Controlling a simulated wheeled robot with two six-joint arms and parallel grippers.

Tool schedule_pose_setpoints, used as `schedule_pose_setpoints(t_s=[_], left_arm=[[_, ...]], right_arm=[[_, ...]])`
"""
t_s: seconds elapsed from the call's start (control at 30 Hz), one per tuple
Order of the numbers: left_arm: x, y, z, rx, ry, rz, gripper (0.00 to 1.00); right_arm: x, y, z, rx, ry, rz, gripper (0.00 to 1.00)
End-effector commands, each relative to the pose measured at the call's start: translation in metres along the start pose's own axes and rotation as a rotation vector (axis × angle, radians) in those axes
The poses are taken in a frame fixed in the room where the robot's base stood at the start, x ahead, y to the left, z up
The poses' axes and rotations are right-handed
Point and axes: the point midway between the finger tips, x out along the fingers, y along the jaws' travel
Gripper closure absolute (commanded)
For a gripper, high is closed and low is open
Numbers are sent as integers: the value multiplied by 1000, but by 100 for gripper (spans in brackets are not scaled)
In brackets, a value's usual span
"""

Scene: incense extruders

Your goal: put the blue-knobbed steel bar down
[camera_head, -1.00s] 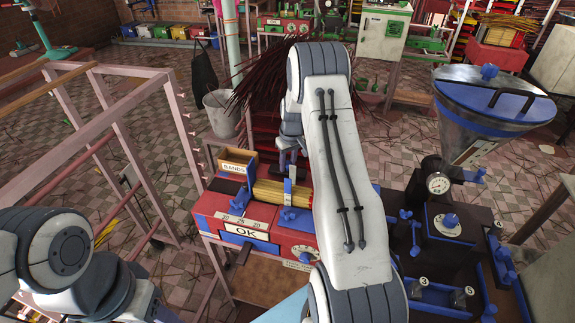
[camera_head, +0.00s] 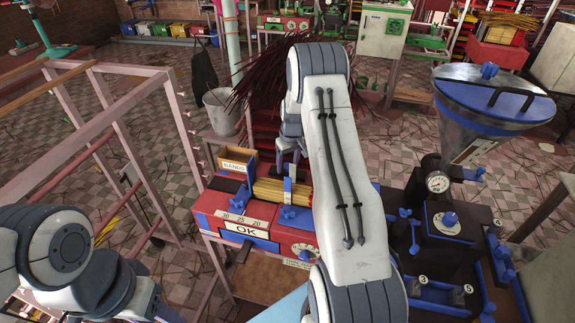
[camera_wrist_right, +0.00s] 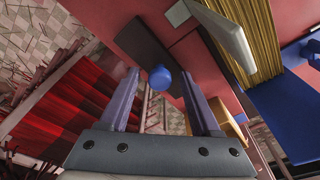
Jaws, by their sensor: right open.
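A round blue knob (camera_wrist_right: 160,78) shows between the fingers of my right gripper (camera_wrist_right: 159,88) in the right wrist view. The fingers are spread apart, with a gap on both sides of the knob. The steel bar under the knob is hidden or cannot be told apart from the dark plate behind it. In the head view my right gripper (camera_head: 289,158) hangs over the back of the red machine (camera_head: 240,210), behind the yellow stick bundle (camera_head: 268,192). The knob cannot be made out there. My left gripper is out of the frames; only its arm shows at lower left.
A pale grey upright plate (camera_wrist_right: 226,38) stands beside the sticks, close to the right finger. A wooden BANDS box (camera_head: 238,161) sits at the machine's back left. A dark machine with a steel hopper (camera_head: 480,105) stands right. A pink frame (camera_head: 120,130) stands left.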

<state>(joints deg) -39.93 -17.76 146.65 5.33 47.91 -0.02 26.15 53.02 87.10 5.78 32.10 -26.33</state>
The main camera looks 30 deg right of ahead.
Motion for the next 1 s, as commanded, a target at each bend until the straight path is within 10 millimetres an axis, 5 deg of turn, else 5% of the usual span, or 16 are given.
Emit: schedule_pose_setpoints(t_s=[0.5, 0.83, 0.93, 1.0], left_arm=[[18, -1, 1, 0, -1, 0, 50], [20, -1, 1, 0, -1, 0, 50], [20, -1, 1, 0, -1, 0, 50], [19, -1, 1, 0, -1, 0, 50]], right_arm=[[-99, 1, 0, 1, 4, 1, 36], [-117, -2, 0, -1, 1, 0, 36], [-123, -20, 0, -24, 1, -6, 36], [-132, -50, 1, -59, -1, -15, 36]])
